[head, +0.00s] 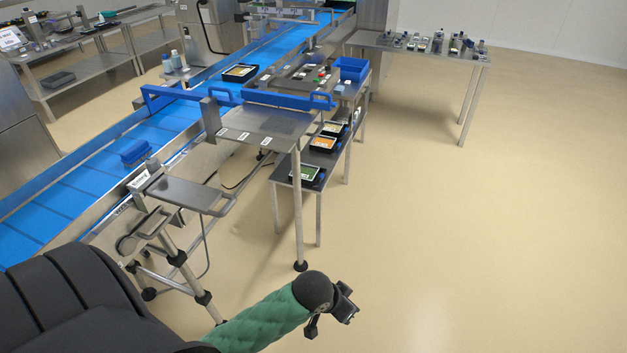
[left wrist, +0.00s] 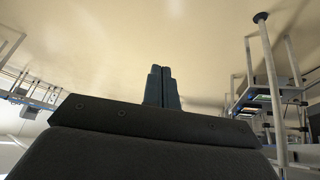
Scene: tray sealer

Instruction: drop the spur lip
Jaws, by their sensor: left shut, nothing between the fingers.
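A steel side table (head: 265,122), which looks like the spur, stands off the blue conveyor with blue rails along its far side. A lower flat grey plate (head: 185,193) juts out at its near left on a tubular frame. I cannot tell for sure which part is the spur lip. My left gripper (head: 345,302) is low at the bottom centre, over bare floor, apart from the table and plate. In the left wrist view its two fingers (left wrist: 161,86) are together with nothing between them. My right gripper is not in view.
The blue conveyor (head: 60,195) runs from lower left to the top, with a blue block (head: 134,152) at its edge. A table leg (head: 298,215) stands close beyond my left gripper. A lower shelf holds several food trays (head: 304,173). The floor at right is clear.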

